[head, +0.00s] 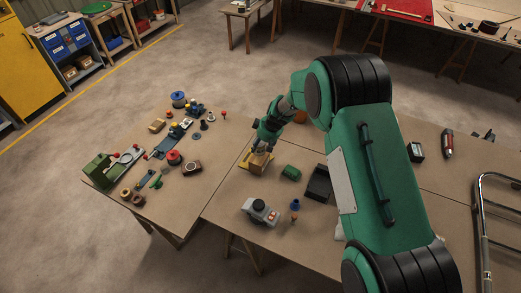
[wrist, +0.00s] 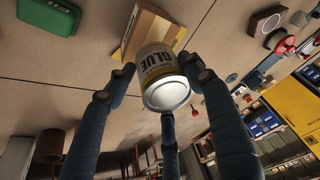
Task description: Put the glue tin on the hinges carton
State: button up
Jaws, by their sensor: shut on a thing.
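My gripper (head: 263,147) is over the middle table and shut on the glue tin. In the wrist view the glue tin (wrist: 160,75) sits between the fingers of my gripper (wrist: 160,78), with a pale and yellow label reading GLUE and its grey metal end facing the camera. A brown carton (head: 257,168) lies directly under the gripper. It also shows in the wrist view (wrist: 148,28), just beyond the tin and partly hidden by it. Whether the tin touches the carton I cannot tell. The carton's print is not readable.
A green box (head: 291,173) and a dark open tray (head: 319,183) lie right of the carton. A grey device (head: 260,212) stands nearer the front. The left table holds a green machine (head: 102,171), spools and small parts. Bare tabletop surrounds the carton.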

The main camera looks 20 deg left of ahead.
aim_at(261, 149)
jog(key=shift+f, duration=1.75)
jog(key=shift+f, duration=0.1)
jog(key=o, duration=1.5)
jog(key=shift+c, duration=0.2)
jog(key=shift+r, duration=0.2)
jog(key=shift+d+r, duration=0.1)
jog(key=shift+r, duration=0.15)
jog(key=v, duration=1.1)
jog(key=shift+s+r, duration=0.1)
